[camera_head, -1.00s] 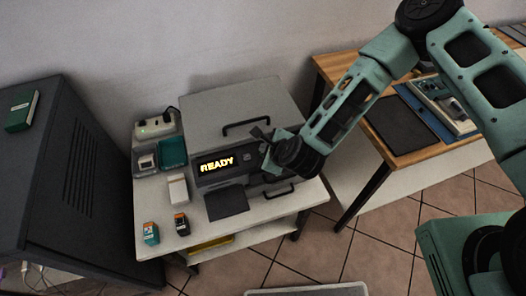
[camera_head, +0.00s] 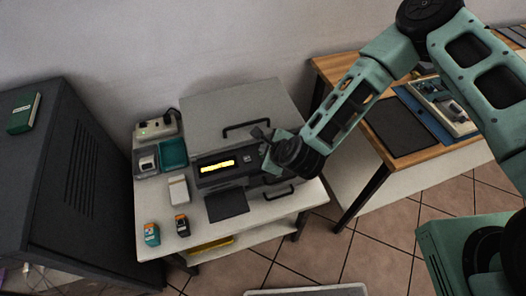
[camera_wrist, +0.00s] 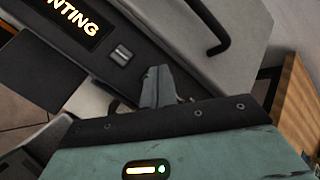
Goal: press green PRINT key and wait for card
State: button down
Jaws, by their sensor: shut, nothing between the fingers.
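The printer (camera_head: 225,170) is a dark-fronted unit on the white table. Its lit display (camera_head: 217,166) shows a yellow band in the head view, too small to read there. In the wrist view the display (camera_wrist: 75,15) ends in "NTING". My gripper (camera_head: 262,134) is at the right part of the printer's front. In the wrist view its shut fingers (camera_wrist: 158,85) point at the panel, right of and below a small grey switch-like part (camera_wrist: 121,55). No card shows on the dark mat (camera_head: 227,204).
Left of the printer are a white box (camera_head: 178,189), a teal tray (camera_head: 173,153) and a power strip (camera_head: 158,127). Two small devices (camera_head: 152,234) (camera_head: 182,225) stand at the table's front left. Black handles (camera_head: 246,127) (camera_head: 279,192) stick out near my gripper.

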jog(key=shift+r, duration=0.25)
notch_tip(320, 180, up, 5)
jog(key=p, duration=0.4)
jog(key=shift+f, duration=0.1)
dwell(0.8)
jog(key=shift+a, duration=0.1)
jog(key=s+a+r+n+g+y+b, duration=0.1)
jog(key=s+r+n+g, duration=0.25)
jog(key=r+n, duration=0.35)
jog(key=s+a+r+n+g+y+b, duration=0.15)
jog(key=s+r+n, duration=0.25)
jog(key=n, duration=0.5)
jog(key=s+d+r+n+g+h+b, duration=0.1)
jog(key=s+d+r+n+g+h, duration=0.2)
jog(key=s+d+r+n, duration=1)
jog(key=s+d+h, duration=0.1)
jog(key=s+h, duration=0.1)
jog(key=h, duration=0.1)
jog(key=shift+s+r, duration=0.2)
jog(key=shift+s, duration=0.2)
